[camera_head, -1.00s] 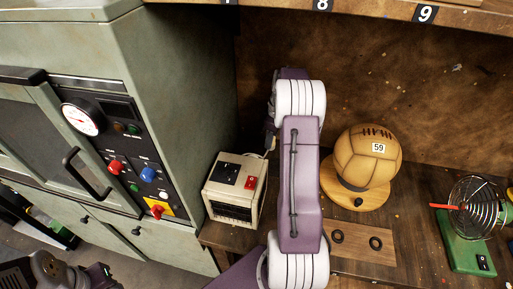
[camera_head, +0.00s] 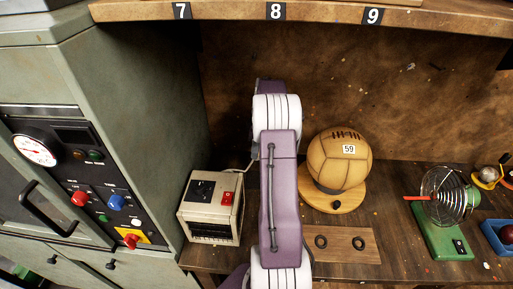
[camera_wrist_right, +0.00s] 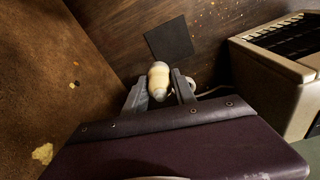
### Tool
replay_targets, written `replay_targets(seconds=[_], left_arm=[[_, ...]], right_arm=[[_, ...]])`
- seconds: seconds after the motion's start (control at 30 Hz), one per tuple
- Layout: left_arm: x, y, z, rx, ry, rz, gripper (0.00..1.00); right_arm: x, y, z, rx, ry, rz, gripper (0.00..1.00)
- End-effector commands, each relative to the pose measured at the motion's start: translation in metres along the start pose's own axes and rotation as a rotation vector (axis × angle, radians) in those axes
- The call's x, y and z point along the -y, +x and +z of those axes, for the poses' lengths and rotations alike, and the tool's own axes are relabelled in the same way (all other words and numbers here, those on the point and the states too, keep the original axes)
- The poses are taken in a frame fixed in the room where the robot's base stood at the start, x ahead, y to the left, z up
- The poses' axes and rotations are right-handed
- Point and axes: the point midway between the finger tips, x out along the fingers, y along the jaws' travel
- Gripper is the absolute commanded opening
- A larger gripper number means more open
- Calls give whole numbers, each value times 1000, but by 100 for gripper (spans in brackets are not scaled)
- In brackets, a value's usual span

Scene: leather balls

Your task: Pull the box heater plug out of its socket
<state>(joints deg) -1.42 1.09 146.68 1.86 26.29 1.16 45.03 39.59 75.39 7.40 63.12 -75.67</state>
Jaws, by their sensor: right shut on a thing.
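The box heater (camera_head: 211,207) is a cream box with a red switch, standing on the bench left of my right arm. Its side also shows at the right of the right wrist view (camera_wrist_right: 285,66). A pale cream plug (camera_wrist_right: 159,80) sits between the fingers of my right gripper (camera_wrist_right: 159,92), which is shut on it. A white cord (camera_wrist_right: 212,91) runs from near the plug towards the heater. I cannot make out a socket. In the head view my arm hides the gripper and plug.
A leather ball (camera_head: 340,160) tagged 59 sits on a round wooden stand (camera_head: 334,203) right of my arm. A small fan (camera_head: 447,208) on a green base is farther right. A grey-green cabinet (camera_head: 150,120) stands left. A numbered shelf (camera_head: 225,14) runs above.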

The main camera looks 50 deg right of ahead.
Motion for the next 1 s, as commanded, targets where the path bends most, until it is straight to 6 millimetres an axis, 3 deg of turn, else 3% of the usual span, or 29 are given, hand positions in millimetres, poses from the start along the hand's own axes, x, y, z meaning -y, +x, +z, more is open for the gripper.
replay_targets(seconds=[1.0], left_arm=[[0, 25, 3, 0, 0, 0, 36]], right_arm=[[0, 45, 5, 0, 0, 0, 0]])
